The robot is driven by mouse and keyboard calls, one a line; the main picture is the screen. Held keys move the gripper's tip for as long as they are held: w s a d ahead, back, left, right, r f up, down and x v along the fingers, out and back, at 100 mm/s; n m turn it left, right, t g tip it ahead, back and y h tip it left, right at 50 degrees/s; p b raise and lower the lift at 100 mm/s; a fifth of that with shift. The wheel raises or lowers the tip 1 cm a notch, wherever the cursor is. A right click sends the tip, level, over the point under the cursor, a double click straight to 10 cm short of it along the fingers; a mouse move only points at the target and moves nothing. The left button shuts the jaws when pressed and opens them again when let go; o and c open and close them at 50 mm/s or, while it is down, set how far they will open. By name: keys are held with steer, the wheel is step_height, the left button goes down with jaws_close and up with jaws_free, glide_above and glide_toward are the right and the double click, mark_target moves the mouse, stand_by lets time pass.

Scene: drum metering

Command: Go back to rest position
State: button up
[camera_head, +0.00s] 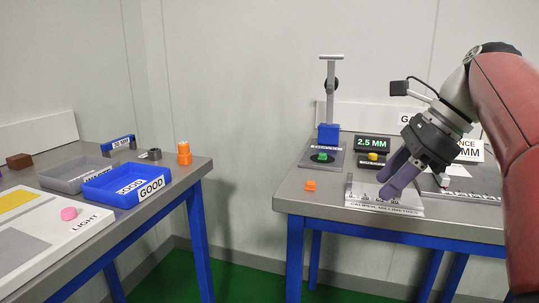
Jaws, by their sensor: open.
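My gripper (395,178) has dark purple fingers and hangs at the end of my red arm on the right. Its fingers point down and left, over the white labelled plate (384,209) at the front of the right table (290,194). I see nothing held between the fingers, which are open. Part of the plate and of the table behind is hidden by the gripper and arm.
A small orange part (310,186) lies left of the plate. The left table holds a blue GOOD tray (127,185), a grey tray (75,174) and orange parts (184,153). A gap separates the tables.

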steer(key=s+a+f+n+t+h, duration=0.1)
steer(key=s+f+n+h, duration=0.1)
steer(key=s+f+n, duration=0.2)
steer(key=s+a+f+n+t+h, duration=0.1)
steer(key=s+f+n, duration=0.4)
steer(key=f+n, duration=0.5)
steer(key=s+a+f+n+t+h, duration=0.1)
steer(key=s+a+f+n+h, duration=0.1)
steer(key=f+n, duration=0.5)
step_height(320, 180, down, 3)
steer(key=shift+s+a+r+h, duration=0.1)
steer(key=shift+s+a+h, duration=0.35)
steer(key=shift+s, duration=0.8)
